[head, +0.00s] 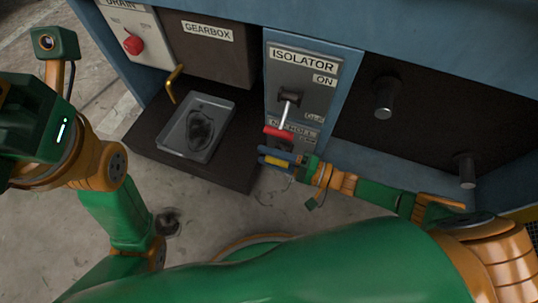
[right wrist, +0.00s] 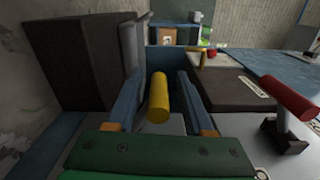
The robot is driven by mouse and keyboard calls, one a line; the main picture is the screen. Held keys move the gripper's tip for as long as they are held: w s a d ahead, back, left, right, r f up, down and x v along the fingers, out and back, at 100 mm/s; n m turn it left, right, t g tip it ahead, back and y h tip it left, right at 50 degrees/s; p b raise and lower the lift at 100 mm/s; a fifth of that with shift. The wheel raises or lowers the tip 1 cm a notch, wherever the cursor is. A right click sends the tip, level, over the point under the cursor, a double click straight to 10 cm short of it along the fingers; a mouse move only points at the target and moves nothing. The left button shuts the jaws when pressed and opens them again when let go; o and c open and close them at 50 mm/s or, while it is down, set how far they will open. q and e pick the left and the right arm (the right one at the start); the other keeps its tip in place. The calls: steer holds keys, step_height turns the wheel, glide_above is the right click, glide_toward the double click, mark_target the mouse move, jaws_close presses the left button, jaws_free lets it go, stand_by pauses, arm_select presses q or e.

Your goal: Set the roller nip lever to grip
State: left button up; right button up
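The lever with the yellow handle (head: 278,161) is low on the machine front, under a partly covered label plate (head: 294,128). My right gripper (head: 272,158) is at this handle, with one blue finger on each side. In the right wrist view the yellow handle (right wrist: 158,98) lies between the open fingers (right wrist: 161,90), with gaps beside it. The lever's base and its setting marks are hidden by my gripper. My left arm comes in at the left of the head view; its fingers are not visible.
Just above is the isolator lever with a red handle (head: 278,132), close to my right gripper; it also shows in the right wrist view (right wrist: 288,98). A tray with dark liquid (head: 222,118) sits left, under a brass spout (head: 174,82). Dark posts (head: 386,98) stick out at right.

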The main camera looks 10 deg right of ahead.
steer(key=p+v, duration=0.1)
steer(key=v, duration=0.6)
steer(key=shift+s+d, duration=0.1)
